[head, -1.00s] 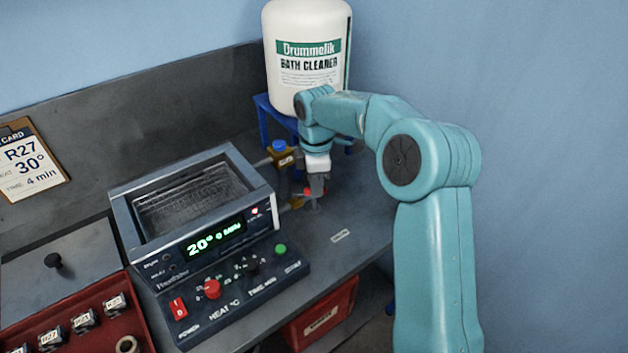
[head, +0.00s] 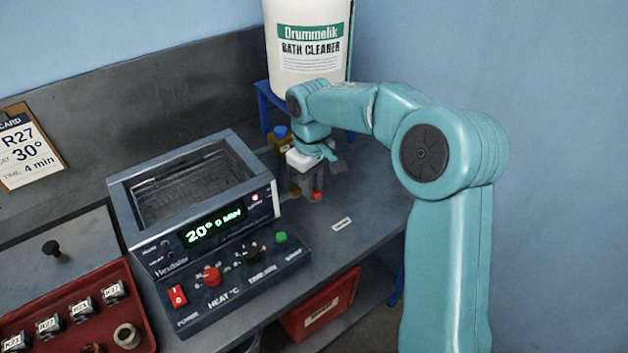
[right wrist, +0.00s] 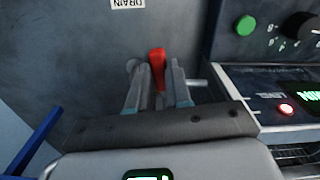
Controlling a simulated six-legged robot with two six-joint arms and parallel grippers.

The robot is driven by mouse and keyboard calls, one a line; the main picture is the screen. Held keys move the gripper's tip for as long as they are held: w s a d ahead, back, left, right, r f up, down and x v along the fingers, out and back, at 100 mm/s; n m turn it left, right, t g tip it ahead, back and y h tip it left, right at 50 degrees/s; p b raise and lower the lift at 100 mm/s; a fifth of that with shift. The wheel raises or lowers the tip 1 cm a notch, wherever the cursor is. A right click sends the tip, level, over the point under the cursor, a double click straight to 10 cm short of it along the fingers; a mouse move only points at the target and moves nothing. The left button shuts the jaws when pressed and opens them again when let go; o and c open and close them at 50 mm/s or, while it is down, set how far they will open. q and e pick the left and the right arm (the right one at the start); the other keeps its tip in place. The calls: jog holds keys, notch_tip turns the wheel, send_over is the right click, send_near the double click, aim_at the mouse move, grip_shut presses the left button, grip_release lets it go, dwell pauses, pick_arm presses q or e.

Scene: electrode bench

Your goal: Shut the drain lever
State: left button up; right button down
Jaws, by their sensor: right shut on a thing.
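The red drain lever (head: 317,196) is low beside the right end of the bath unit (head: 125,205). In the right wrist view the red lever (right wrist: 157,62) stands between the two grey fingers. My right gripper (head: 306,192) is shut on it, and the wrist hides most of the fingers in the head view. The right wrist view shows the gripper (right wrist: 155,85) from close behind, with the lever's red end reaching past the fingertips. The valve under the lever is mostly hidden. My left gripper is not in view.
A white bath cleaner drum (head: 308,60) stands on a blue stand (head: 263,100) behind the gripper. A bottle with a blue cap (head: 281,133) is close to its left. A DRAIN label (head: 342,224) lies on clear bench in front. A red bin (head: 320,305) sits below.

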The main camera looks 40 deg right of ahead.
jog(key=shift+s+a+f+m, duration=0.1)
jog(key=shift+a+f+m, duration=0.1)
jog(key=shift+a+m, duration=0.5)
jog(key=shift+d+m, duration=0.15)
jog(key=shift+m, duration=0.15)
jog(key=c, duration=1)
grip_release()
jog(key=shift+c, duration=0.2)
jog(key=shift+r, duration=0.2)
jog(key=shift+d+r, duration=0.1)
jog(key=shift+r, duration=0.25)
notch_tip(320, 180, up, 15)
jog(key=p, duration=0.1)
jog(key=shift+r+p, duration=0.15)
jog(key=shift+p, duration=0.15)
